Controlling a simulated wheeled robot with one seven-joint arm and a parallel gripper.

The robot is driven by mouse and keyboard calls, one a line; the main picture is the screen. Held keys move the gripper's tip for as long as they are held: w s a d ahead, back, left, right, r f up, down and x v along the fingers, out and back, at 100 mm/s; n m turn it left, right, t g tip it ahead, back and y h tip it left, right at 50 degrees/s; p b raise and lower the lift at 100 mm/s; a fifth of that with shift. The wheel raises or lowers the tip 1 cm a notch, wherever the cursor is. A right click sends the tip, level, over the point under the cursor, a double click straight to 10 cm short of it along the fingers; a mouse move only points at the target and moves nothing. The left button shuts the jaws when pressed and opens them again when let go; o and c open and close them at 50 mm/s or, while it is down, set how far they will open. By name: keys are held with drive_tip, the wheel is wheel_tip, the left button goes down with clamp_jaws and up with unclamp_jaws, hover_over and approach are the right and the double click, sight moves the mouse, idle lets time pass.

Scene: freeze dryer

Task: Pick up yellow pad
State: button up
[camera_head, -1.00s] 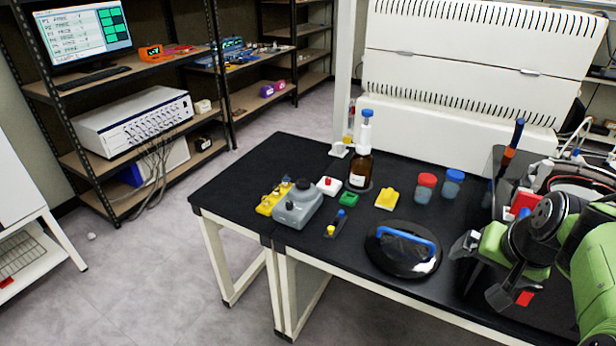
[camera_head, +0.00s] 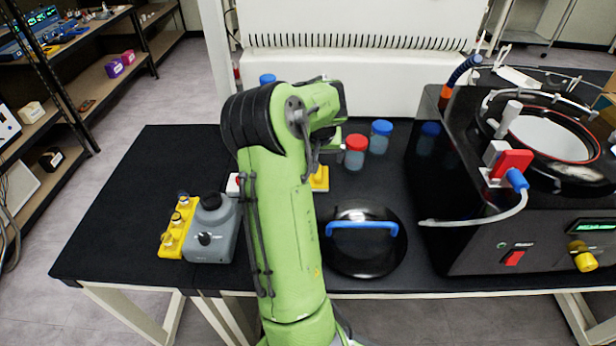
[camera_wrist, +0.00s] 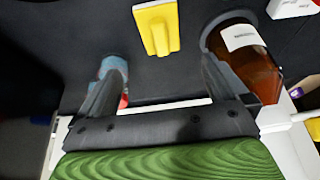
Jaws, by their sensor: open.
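The yellow pad (camera_head: 321,181) lies on the black bench in the head view, just right of my arm, which hides part of it. The wrist view shows the yellow pad (camera_wrist: 158,27) at the top, with a raised yellow grip on a paler base. My gripper (camera_wrist: 160,78) is open and empty, its two dark fingers spread wide. The pad lies beyond the fingertips, roughly centred between them in the picture, not touching them. In the head view my arm hides most of the gripper.
A brown bottle (camera_wrist: 252,66) stands close to the right finger; a jar (camera_wrist: 113,68) is behind the left finger. In the head view, red-lidded (camera_head: 355,152) and blue-lidded (camera_head: 380,137) jars, a black lid with blue handle (camera_head: 348,253) and a freeze dryer (camera_head: 470,215) stand to the right.

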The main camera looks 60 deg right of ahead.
sight(318, 173)
drive_tip(key=b+x, duration=0.2)
drive_tip(key=x, duration=0.9)
drive_tip(key=shift+a+f, duration=0.1)
drive_tip(key=shift+a, duration=0.05)
drive_tip(key=shift+c, duration=0.2)
drive_tip(key=c, duration=1.1)
wheel_tip(318, 173, up, 10)
drive_tip(key=p, duration=0.2)
drive_tip(key=shift+p, duration=0.3)
